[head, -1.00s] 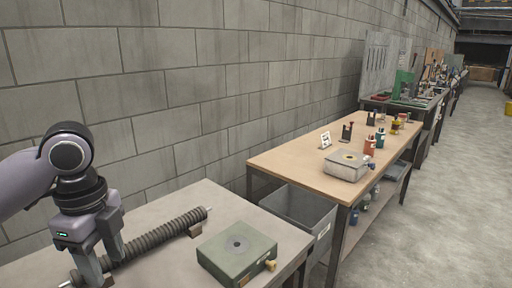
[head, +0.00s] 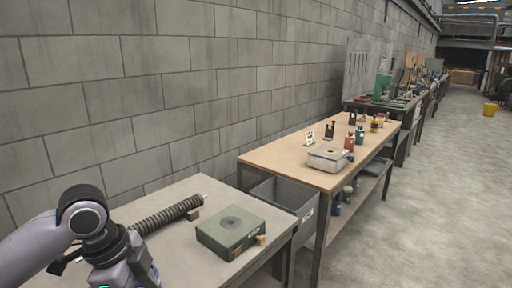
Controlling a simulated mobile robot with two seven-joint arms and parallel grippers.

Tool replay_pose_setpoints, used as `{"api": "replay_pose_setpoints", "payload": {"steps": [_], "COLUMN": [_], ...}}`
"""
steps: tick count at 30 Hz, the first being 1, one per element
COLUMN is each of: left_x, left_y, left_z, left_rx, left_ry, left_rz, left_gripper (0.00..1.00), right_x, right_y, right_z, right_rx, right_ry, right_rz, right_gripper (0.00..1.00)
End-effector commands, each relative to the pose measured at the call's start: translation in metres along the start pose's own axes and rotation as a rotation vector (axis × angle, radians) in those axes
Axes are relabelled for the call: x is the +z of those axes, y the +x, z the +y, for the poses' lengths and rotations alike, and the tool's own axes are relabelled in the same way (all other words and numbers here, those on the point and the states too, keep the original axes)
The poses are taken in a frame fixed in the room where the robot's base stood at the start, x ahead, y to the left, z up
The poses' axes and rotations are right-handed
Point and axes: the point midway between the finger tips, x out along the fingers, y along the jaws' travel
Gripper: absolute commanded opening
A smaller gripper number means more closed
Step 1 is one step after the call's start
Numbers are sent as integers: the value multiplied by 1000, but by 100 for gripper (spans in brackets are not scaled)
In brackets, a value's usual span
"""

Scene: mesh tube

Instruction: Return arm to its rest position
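My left arm comes in at the lower left of the head view, with its wrist low over the near grey table (head: 190,240). The gripper's fingers are below the picture's bottom edge, so only its housing shows. A dark ribbed tube on a rod (head: 170,215) lies on the table just beyond my wrist, partly hidden by it. A green box (head: 230,231) with a round disc on top and a brass fitting stands to the right of the tube. My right arm is not in view.
A wooden-topped bench (head: 285,155) stands beyond, holding a white box (head: 328,158) and several small bottles. A grey bin (head: 280,195) sits between the tables. A block wall (head: 180,80) runs along the left. Open concrete floor (head: 430,220) lies to the right.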

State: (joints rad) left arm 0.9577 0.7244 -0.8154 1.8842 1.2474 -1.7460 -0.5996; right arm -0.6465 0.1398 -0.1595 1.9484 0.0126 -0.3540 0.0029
Motion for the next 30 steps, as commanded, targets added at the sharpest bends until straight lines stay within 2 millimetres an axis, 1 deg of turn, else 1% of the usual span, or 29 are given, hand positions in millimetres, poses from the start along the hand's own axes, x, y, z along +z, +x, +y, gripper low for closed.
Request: {"api": "replay_pose_setpoints", "payload": {"steps": [1,6,12,16,20,23,26,29,30], "left_x": [-9,-32,-48,-50,-44,-34,-21,-4,3], "left_y": [18,67,115,142,166,183,198,211,216], "left_z": [2,3,10,18,30,43,59,78,88], "left_rx": [-9,-81,-162,-217,-276,-325,-378,-434,-457], "left_ry": [-32,-169,-358,-494,-633,-739,-841,-934,-970], "left_rz": [45,191,349,435,504,542,568,582,583], "left_gripper": [47,47,47,47,47,47,47,47,47], "right_x": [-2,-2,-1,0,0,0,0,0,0], "right_y": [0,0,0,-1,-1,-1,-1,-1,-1], "right_z": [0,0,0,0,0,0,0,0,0], "right_rx": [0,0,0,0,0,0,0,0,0], "right_ry": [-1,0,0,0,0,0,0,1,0], "right_rz": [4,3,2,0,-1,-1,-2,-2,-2], "right_gripper": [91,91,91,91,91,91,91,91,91]}}
